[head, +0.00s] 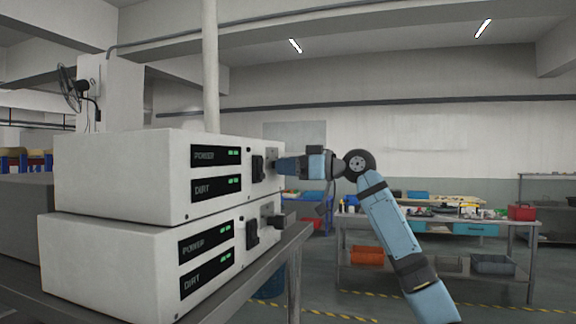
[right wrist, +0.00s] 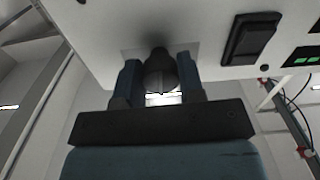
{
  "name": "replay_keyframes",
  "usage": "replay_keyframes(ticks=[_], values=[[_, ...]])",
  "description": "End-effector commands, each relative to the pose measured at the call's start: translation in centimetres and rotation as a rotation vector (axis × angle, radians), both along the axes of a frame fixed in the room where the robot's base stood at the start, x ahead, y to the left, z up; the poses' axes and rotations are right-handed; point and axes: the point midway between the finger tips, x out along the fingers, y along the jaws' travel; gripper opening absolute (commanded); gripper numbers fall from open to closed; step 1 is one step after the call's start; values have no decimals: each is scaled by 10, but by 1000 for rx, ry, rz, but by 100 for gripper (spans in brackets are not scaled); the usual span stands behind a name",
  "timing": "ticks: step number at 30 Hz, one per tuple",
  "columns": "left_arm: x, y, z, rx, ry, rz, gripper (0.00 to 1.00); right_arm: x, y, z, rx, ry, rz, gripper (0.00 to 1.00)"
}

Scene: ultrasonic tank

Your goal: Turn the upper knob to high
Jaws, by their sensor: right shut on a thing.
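The upper white unit (head: 120,178) carries a knob at the right end of its front panel, mostly hidden by my right gripper in the head view. My right gripper (head: 279,164) reaches it from the right. In the right wrist view the dark round knob (right wrist: 158,70) sits between the two blue fingers of my right gripper (right wrist: 159,82), which is shut on it. The knob's setting cannot be read. My left gripper is not in view.
A lower white unit (head: 100,262) sits under the upper one, with its own black knob (head: 279,221) and rocker switch (head: 252,233). The upper rocker switch (head: 257,168) is close left of my gripper. A workbench (head: 440,219) stands behind, with open floor between.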

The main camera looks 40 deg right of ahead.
Motion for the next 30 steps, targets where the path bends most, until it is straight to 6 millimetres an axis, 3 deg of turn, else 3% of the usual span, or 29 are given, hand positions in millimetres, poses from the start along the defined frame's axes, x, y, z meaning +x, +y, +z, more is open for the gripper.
replay_keyframes(ticks=[30], values=[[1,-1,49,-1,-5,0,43,-1,0,3,748,385,0,12]])
